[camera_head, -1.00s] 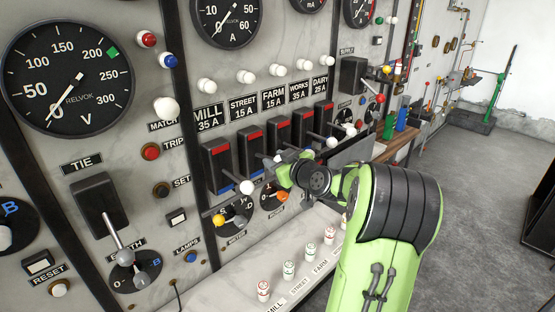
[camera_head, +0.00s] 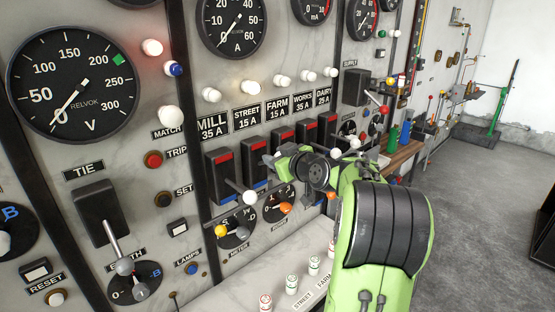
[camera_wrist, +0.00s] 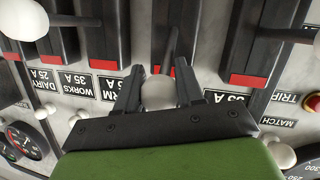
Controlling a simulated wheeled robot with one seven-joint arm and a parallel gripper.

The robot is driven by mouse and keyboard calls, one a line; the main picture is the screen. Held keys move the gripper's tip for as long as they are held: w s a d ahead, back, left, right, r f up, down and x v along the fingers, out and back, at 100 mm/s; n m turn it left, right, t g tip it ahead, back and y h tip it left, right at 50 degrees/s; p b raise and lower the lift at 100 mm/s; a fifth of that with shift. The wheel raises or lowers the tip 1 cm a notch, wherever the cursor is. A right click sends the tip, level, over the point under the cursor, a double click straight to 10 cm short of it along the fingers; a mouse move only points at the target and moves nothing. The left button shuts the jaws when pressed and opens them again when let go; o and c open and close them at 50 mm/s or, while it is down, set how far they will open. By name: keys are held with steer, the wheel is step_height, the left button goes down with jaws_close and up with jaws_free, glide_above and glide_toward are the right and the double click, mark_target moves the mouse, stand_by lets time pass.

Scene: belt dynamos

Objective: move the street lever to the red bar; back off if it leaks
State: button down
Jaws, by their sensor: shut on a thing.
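The street lever unit (camera_head: 253,166) is a dark housing under the STREET 15 A label (camera_head: 246,113), with a red bar (camera_head: 258,146) at its top. My gripper (camera_head: 272,160) is in front of it in the head view, partly hidden by its own wrist. In the wrist view, my gripper (camera_wrist: 160,82) is shut around the white ball knob (camera_wrist: 157,94), between the FARM and MILL units. The street red bar (camera_wrist: 158,70) shows just behind the knob. The upper lamp by the voltmeter (camera_head: 152,47) shines bright with a red glow.
The mill lever's white knob (camera_head: 249,198) hangs low just left of my gripper. Farm (camera_head: 282,136), works and dairy levers stand close on the right. Meter knobs (camera_head: 222,231) lie below.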

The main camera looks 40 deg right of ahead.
steer(key=shift+r, duration=0.25)
steer(key=c, duration=1)
jaws_free()
steer(key=shift+w, duration=0.1)
steer(key=shift+o, duration=1.4)
steer(key=shift+f, duration=0.2)
steer(key=b+v, duration=0.3)
steer(key=v, duration=1.2)
steer(key=shift+s, duration=0.4)
steer(key=shift+r, duration=0.1)
